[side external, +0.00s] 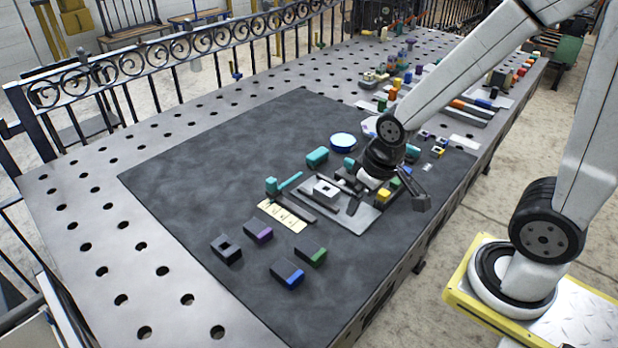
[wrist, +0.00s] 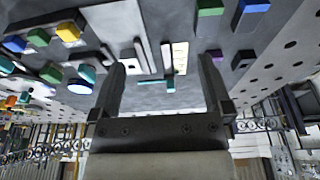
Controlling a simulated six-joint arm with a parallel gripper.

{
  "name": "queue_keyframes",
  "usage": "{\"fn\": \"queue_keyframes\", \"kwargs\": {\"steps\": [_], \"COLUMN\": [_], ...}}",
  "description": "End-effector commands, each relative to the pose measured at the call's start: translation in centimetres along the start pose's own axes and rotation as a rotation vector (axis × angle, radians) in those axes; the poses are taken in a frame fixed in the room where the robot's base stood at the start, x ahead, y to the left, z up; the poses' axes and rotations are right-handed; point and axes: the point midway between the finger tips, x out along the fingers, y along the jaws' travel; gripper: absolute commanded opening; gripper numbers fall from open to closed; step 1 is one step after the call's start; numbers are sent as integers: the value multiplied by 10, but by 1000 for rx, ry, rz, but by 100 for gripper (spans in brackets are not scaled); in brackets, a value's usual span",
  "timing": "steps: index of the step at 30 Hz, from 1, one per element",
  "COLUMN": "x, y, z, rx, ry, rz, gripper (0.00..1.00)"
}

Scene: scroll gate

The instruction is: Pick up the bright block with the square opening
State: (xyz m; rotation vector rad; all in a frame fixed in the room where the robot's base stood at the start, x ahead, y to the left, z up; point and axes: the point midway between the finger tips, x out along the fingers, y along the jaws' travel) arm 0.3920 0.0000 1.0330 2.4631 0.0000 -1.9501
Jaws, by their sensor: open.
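The bright block with the square opening (side external: 325,190) is pale, with a dark square hole in its top. It lies on a light grey plate (side external: 358,222) in the middle of the side external view. My gripper (side external: 388,190) is open, above the plate and to the right of the block. In the wrist view my gripper (wrist: 162,65) shows two dark fingers spread wide with nothing held between them.
A dark block with a square opening (side external: 227,248) lies front left, near purple (side external: 258,232), blue (side external: 287,274) and green (side external: 313,256) blocks. A teal part (side external: 283,184) and cream strip (side external: 282,215) lie left of the plate. The dark mat's left side is clear.

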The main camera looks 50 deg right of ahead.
Motion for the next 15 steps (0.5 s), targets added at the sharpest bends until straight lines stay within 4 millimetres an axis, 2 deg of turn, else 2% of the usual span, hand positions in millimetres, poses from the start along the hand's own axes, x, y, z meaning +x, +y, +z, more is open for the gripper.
{"fn": "queue_keyframes", "kwargs": {"steps": [15], "x": [4], "y": [-1], "z": [-3], "rx": [-58], "ry": [-36], "rz": [9], "gripper": [100]}}
